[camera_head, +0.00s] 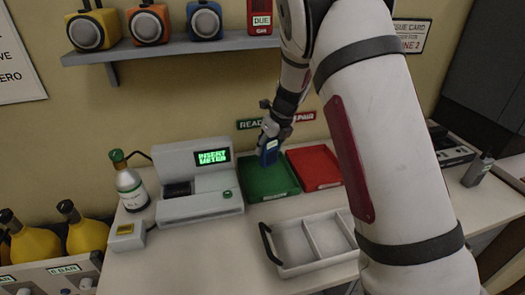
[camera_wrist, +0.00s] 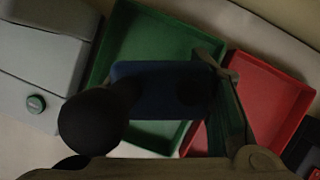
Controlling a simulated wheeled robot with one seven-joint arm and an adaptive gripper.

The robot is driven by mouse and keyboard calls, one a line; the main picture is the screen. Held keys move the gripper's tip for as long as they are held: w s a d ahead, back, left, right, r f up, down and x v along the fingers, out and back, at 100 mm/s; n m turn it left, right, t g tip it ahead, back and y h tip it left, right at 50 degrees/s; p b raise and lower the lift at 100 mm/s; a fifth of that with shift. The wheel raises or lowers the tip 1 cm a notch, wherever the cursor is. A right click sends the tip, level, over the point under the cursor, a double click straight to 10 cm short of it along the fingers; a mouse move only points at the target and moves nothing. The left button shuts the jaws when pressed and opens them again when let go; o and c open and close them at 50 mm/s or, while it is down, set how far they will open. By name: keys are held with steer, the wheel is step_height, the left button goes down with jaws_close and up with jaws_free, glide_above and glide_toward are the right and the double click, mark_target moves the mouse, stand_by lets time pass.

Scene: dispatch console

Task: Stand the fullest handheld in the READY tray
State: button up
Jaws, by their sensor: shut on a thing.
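My gripper (camera_head: 277,130) is shut on a blue handheld (camera_head: 269,152), which hangs upright with its lower end over the green tray (camera_head: 252,180). The green tray lies under a sign that reads "READ", its end hidden by my arm. In the wrist view the blue handheld (camera_wrist: 160,90) sits between my fingers, with the green tray (camera_wrist: 160,35) beneath it. I cannot tell whether the handheld touches the tray floor. A dark grey handheld (camera_head: 477,170) stands at the right of the counter.
A red tray (camera_head: 314,167) adjoins the green one on its right. A grey meter machine (camera_head: 197,180) showing "INSERT METER" stands to the left. A white divided tray (camera_head: 292,244) is in front. A green-capped bottle (camera_head: 130,187) stands at the far left.

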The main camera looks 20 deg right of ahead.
steer(key=shift+w+a+f+p, duration=0.2)
steer(key=shift+w+a+f, duration=0.1)
steer(key=shift+w+f, duration=0.6)
steer(key=shift+w+a+f+p, duration=0.15)
steer(key=shift+w+a+f, duration=0.15)
steer(key=shift+w+f, duration=0.6)
steer(key=shift+s+f, duration=0.1)
steer(key=shift+f, duration=0.15)
steer(key=o, duration=1.5)
steer(key=shift+o, duration=0.2)
